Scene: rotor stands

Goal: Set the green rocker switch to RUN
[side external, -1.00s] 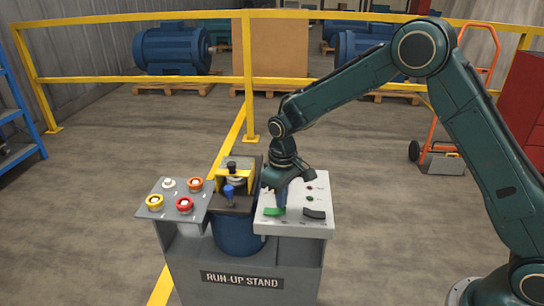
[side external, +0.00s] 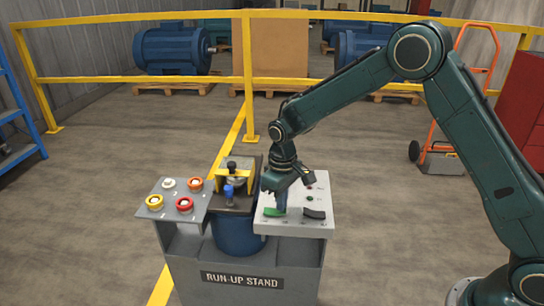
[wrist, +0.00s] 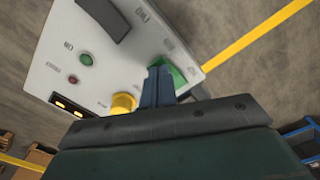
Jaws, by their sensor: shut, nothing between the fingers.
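The green rocker switch (side external: 272,212) sits at the front left of the pale control panel (side external: 293,228) on the run-up stand. In the wrist view the green rocker (wrist: 177,77) shows partly behind my fingertips. My gripper (side external: 281,208) is shut and empty, pointing down, with its tips at the rocker. The shut fingers (wrist: 157,75) overlap the rocker's edge in the wrist view; I cannot tell whether they touch it. The labels are too small or blurred to read, so the rocker's set position is unclear.
A black rocker (side external: 314,214) sits right of the green one. The wrist view shows a yellow knob (wrist: 123,103), a green lamp (wrist: 86,58) and a red lamp (wrist: 73,79). Left are a clamp fixture (side external: 236,180) and a button panel (side external: 172,210).

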